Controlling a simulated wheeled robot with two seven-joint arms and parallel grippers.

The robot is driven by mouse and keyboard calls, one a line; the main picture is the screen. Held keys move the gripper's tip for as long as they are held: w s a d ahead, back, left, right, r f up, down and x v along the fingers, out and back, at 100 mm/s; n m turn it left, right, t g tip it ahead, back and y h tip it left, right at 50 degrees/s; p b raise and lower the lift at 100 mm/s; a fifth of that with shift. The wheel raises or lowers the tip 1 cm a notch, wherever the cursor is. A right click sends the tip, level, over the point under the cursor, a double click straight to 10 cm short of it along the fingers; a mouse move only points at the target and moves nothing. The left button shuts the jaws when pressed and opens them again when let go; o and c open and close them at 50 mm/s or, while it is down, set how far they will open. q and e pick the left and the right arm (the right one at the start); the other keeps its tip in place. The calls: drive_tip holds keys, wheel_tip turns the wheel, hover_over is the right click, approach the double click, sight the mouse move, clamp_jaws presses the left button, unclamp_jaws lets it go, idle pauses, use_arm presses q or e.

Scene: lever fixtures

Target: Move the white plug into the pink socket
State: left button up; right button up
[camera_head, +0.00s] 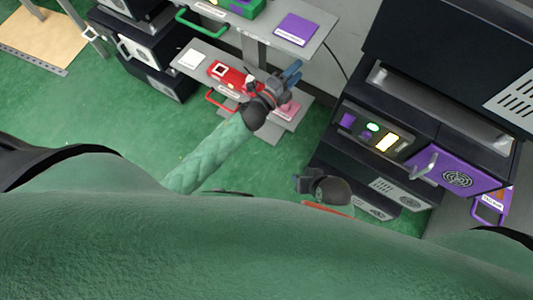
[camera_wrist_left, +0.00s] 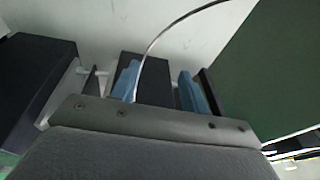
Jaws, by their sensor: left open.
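My left gripper (camera_head: 290,72) is over the lower shelf, its blue fingers toward the back right. In the left wrist view the same gripper (camera_wrist_left: 160,85) has its fingers apart, with nothing clearly held between them. A pink block (camera_head: 288,110), seemingly the socket, is on the lower shelf just below the gripper and partly covered by it. I cannot make out the white plug for certain; a small pale piece (camera_head: 251,79) shows beside the wrist. A dark end part of my right arm (camera_head: 325,187) shows at lower middle; its fingers cannot be made out.
A red device (camera_head: 226,74) and a white plate (camera_head: 191,59) are on the lower shelf. A purple plate (camera_head: 297,29) is on the upper shelf. A black cabinet with a purple panel (camera_head: 455,176) stands at right. A thin cable (camera_wrist_left: 150,45) crosses the wrist view. Green floor is free at left.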

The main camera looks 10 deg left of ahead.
use_arm(q)
drive_tip(key=s+a+f+n+g+y, duration=0.45)
drive_tip(key=s+f+n+y, duration=0.25)
drive_tip(key=s+f+n, duration=0.6)
drive_tip(key=s+d+f+n+g, duration=0.1)
drive_tip(key=s+f+n+g, duration=0.2)
drive_tip(key=s+n+g, duration=0.4)
drive_tip(key=s+n, duration=0.1)
drive_tip(key=s, duration=0.6)
drive_tip(key=shift+d+h, duration=0.25)
drive_tip(key=shift+h, duration=0.15)
drive_tip(key=shift+f, duration=0.15)
